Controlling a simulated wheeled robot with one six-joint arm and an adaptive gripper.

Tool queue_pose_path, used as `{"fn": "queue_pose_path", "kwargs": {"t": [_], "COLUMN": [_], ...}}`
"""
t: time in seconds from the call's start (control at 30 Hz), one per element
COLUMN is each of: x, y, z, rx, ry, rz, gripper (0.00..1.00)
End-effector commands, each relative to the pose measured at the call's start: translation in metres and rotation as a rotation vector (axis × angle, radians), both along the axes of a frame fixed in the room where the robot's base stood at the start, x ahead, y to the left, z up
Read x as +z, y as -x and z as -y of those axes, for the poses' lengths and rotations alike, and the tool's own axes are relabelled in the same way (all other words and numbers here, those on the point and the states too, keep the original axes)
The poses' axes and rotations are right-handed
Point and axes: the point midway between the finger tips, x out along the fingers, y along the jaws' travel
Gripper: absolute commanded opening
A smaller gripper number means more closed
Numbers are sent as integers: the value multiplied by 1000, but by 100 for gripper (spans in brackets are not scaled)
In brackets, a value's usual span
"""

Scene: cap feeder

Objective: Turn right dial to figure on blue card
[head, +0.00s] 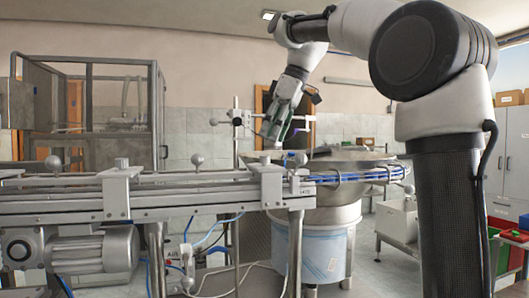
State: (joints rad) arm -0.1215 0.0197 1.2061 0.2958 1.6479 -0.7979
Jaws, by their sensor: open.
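My gripper (279,132) is in the middle of the head view, pointing down above the feeder bowl and behind the conveyor rail. It is small in the picture, open, and I make out nothing held between its fingers. I cannot make out the right dial or any other dial in this view. I cannot make out the blue card or a figure on it either.
A conveyor (75,200) with metal rails crosses the left and middle, with a motor (92,250) below. The feeder bowl (345,160) stands on a drum with a pale blue front (318,255). A framed enclosure (88,62) stands back left. Red and green bins (508,232) sit right.

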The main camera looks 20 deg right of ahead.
Motion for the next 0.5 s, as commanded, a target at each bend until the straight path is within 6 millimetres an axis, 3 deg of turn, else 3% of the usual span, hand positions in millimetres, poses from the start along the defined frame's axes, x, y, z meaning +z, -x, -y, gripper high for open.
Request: {"fn": "queue_pose_path", "kwargs": {"t": [0.2,0.5], "x": [-36,-56], "y": [-7,-12], "z": [-12,-19], "rx": [0,-1], "ry": [1,1], "rz": [-4,0], "gripper": [47,47]}}
